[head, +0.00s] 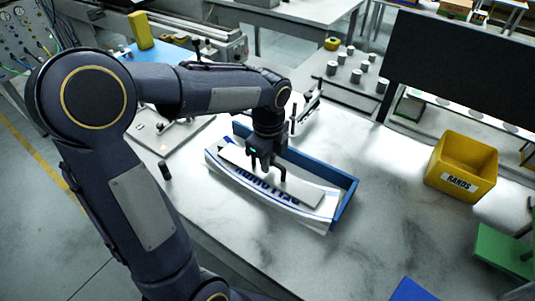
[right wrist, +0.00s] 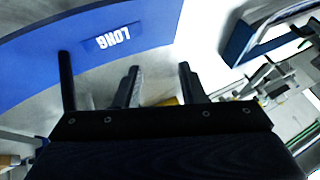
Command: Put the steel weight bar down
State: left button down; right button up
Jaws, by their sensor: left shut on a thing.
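The steel weight bar (head: 302,190), a long flat grey bar, lies along the top of a stack of white labels (head: 270,199) with blue lettering. The stack sits in a blue open tray, the magazine (head: 347,203), and its near edge curves out past the front. My left gripper (head: 267,177) points down and is shut on the bar near its middle. Whether the bar rests fully on the labels I cannot tell. My right gripper (right wrist: 159,70) shows only in the right wrist view, its two fingers apart with nothing seen between them.
A yellow bin (head: 463,167) marked "BANDS" stands at the right, with a green object (head: 503,250) nearer. A dark screen (head: 463,62) stands behind. A blue panel (right wrist: 60,60) reading "LONG" is beyond my right gripper. The marble-like table right of the magazine is clear.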

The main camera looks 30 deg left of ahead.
pick_arm(q)
jog(key=shift+f, duration=0.45)
jog(key=shift+f, duration=0.15)
jog(key=c, duration=1.5)
grip_release()
jog(key=shift+f, duration=0.1)
jog(key=shift+o, duration=0.2)
notch_tip(320, 180, up, 8)
jog(key=shift+s+f, duration=0.1)
jog(key=shift+f, duration=0.05)
jog(key=s+d+f+n+t+h, duration=0.1)
jog(key=s+d+n+t+h, duration=0.1)
jog(key=s+n, duration=0.6)
jog(key=s+d+f+n+t+h, duration=0.1)
jog(key=s+d+n+t, duration=0.1)
jog(key=s+n, duration=0.7)
jog(key=n+t, duration=0.1)
jog(key=n, duration=0.2)
jog(key=shift+f+n+t+h, duration=0.3)
jog(key=shift+n+h, duration=0.1)
